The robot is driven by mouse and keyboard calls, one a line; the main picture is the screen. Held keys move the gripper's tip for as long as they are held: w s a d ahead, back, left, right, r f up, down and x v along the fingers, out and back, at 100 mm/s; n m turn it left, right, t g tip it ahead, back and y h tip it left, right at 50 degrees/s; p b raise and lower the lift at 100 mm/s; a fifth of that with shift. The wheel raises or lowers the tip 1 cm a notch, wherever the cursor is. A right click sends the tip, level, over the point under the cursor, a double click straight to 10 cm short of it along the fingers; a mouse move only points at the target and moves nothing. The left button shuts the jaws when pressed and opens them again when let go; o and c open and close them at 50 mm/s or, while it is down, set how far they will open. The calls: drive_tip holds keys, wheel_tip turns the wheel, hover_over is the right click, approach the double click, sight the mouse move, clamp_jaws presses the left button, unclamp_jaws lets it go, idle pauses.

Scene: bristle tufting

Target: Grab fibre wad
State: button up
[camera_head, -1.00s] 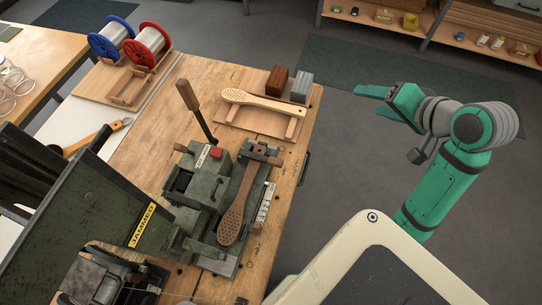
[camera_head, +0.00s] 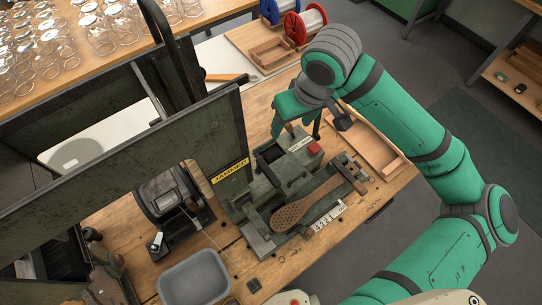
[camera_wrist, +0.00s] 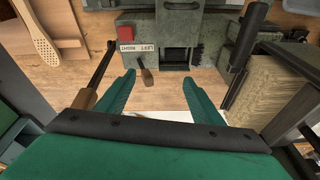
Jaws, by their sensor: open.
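I cannot make out a fibre wad for certain in either view. The green tufting machine (camera_head: 290,165) stands on the wooden bench, with a dark square opening in its top. In the wrist view the machine (camera_wrist: 203,45) shows that opening (camera_wrist: 181,58), unlit inside, so its contents cannot be told. My gripper (camera_wrist: 158,77) is open and empty, its two green fingers pointing toward the machine, with a small wooden-handled lever (camera_wrist: 146,76) showing between them. In the head view my gripper (camera_head: 292,128) is above the machine's back side, partly hidden by my arm.
A large dark panel with a yellow "JAMMED" label (camera_head: 230,171) stands left of the machine. A tan ribbed block (camera_wrist: 268,90) is at the right in the wrist view. A grey bin (camera_head: 195,278) and spools (camera_head: 303,24) are nearby.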

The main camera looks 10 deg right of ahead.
drive_tip(key=a+f+n+g, duration=0.1)
drive_tip(key=a+f+n, duration=0.1)
drive_tip(key=a+f, duration=0.15)
hover_over(273, 154)
drive_tip(key=s, duration=0.1)
wheel_tip(273, 154, down, 3)
drive_tip(key=shift+s+d+f+h, duration=0.1)
drive_tip(key=shift+d+f+h, duration=0.1)
drive_tip(key=shift+h, duration=0.1)
drive_tip(key=shift+w+a+f, duration=0.1)
drive_tip(key=shift+w+f, duration=0.1)
drive_tip(key=shift+f, duration=1.35)
drive_tip(key=shift+w+a+f, duration=0.1)
drive_tip(key=shift+w+f, duration=0.1)
drive_tip(key=shift+f, duration=1.35)
drive_tip(key=c, duration=1.1)
